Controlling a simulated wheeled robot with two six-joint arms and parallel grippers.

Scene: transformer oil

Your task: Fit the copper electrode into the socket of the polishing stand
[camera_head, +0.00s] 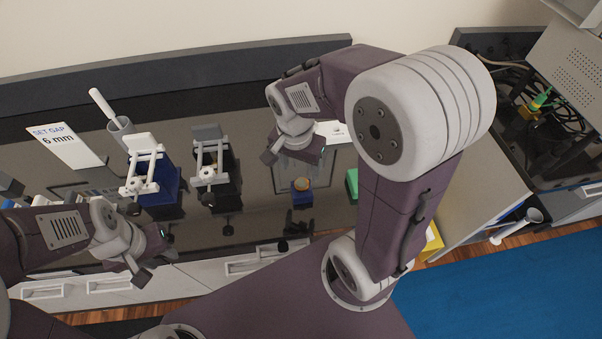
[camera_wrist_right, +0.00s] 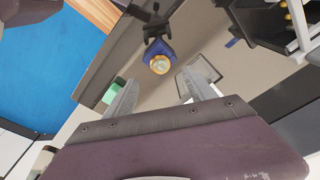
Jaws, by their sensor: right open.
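A round copper-coloured piece (camera_head: 302,184), which looks like the copper electrode, sits at a small dark blue block (camera_head: 302,199) on the dark bench. In the right wrist view the copper piece (camera_wrist_right: 159,64) shows on its blue base (camera_wrist_right: 151,49), beyond the fingertips and roughly between them. I cannot tell whether the blue block is the polishing stand; no empty socket is clearly visible. My right gripper (camera_head: 294,156) is open and empty above the bench, behind the copper piece; its fingers (camera_wrist_right: 160,90) show apart. My left gripper (camera_head: 155,259) is open and empty near the bench's front edge.
Two framed test cells, one blue (camera_head: 158,196) and one dark (camera_head: 213,180), stand left of the copper piece. A "SET GAP 6 mm" card (camera_head: 66,145) and a grey cup (camera_head: 121,127) are further left. A green block (camera_head: 352,184) lies to the right.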

